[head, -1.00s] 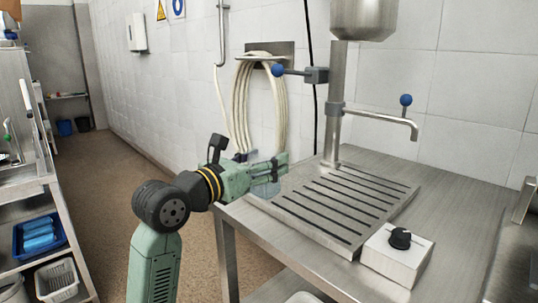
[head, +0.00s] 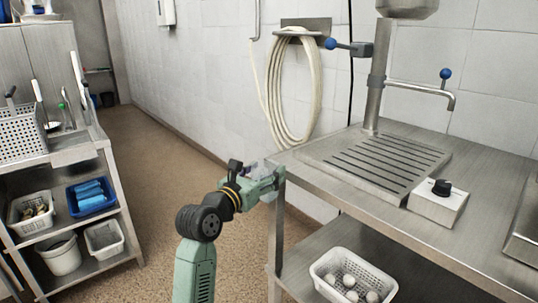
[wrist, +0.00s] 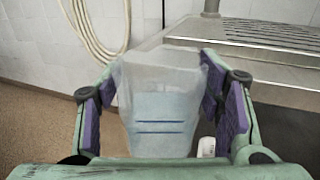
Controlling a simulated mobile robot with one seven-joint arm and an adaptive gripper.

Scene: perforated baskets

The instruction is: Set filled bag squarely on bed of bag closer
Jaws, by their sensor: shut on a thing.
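My gripper (head: 270,180) is shut on a translucent bag (wrist: 158,92) with pale blue contents and two dark blue lines across it. In the wrist view the bag hangs upright between the purple-padded fingers (wrist: 163,105). In the head view the bag (head: 262,168) is small and partly hidden by my gripper, by the left corner of the steel table (head: 300,165). I cannot clearly make out a bag closer; only a steel edge (head: 524,240) of some appliance shows at the far right.
The table carries a slotted drain plate (head: 385,160), a spout stand (head: 374,105) and a white knob box (head: 437,205). A white basket (head: 335,262) with several round items is on its lower shelf. A shelf rack (head: 75,160) stands left, with open floor between.

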